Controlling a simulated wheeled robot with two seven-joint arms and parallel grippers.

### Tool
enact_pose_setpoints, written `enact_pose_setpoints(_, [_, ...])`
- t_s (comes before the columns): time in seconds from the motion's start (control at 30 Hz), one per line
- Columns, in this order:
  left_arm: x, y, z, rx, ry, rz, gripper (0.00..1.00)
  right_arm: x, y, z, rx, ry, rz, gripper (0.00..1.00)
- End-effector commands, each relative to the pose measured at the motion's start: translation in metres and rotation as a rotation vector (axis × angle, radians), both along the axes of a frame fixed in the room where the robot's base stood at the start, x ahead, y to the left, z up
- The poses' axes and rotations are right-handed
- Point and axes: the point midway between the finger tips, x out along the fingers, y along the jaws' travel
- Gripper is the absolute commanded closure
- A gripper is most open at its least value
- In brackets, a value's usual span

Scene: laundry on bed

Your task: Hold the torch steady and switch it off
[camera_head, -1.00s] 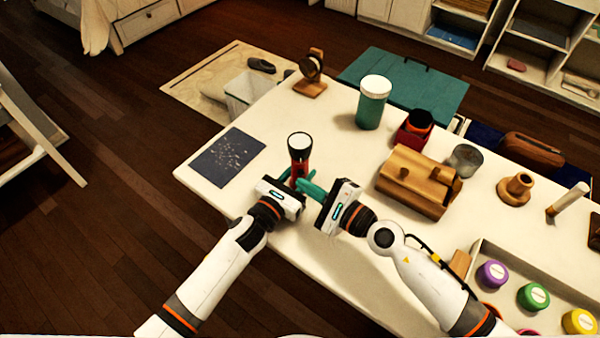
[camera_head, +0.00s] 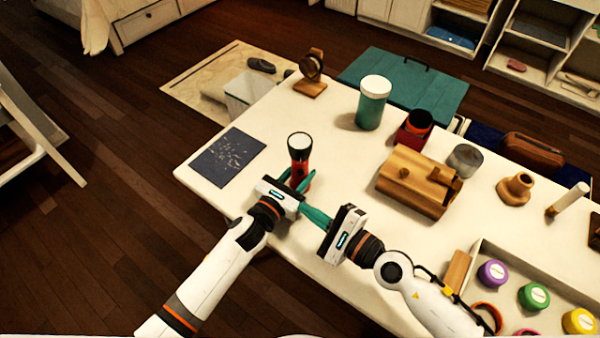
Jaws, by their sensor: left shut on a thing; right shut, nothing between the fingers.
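The torch (camera_head: 299,155) stands upright on the white table, with a red body and a black head with a pale lens facing up. My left gripper (camera_head: 298,184) is shut on the torch's lower body, its teal fingers around it. My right gripper (camera_head: 308,212) is shut and empty, its teal fingertips to the lower right of the torch and apart from it. The torch's switch is too small to make out, and I cannot tell whether its lens is lit.
A dark blue speckled sheet (camera_head: 228,158) lies left of the torch. A wooden box (camera_head: 417,182), a teal jar (camera_head: 372,103) and a red holder (camera_head: 414,130) stand to the right. A tray (camera_head: 520,265) of coloured lids is at lower right. The table around the torch is clear.

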Motion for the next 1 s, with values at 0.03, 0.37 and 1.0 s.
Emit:
enact_pose_setpoints(0.03, [0.0,0.0,0.0,0.001,0.001,0.0,0.93,-0.001,0.0,0.0,0.0,0.0,0.0,1.0])
enact_pose_setpoints(0.37, [0.0,0.0,0.0,0.001,0.001,0.0,0.62,-0.001,0.0,0.0,0.001,-0.001,-0.001,1.0])
enact_pose_setpoints(1.0, [-0.02,0.014,-0.002,0.002,0.002,0.0,0.39,-0.001,0.0,0.0,0.001,-0.001,0.0,1.0])
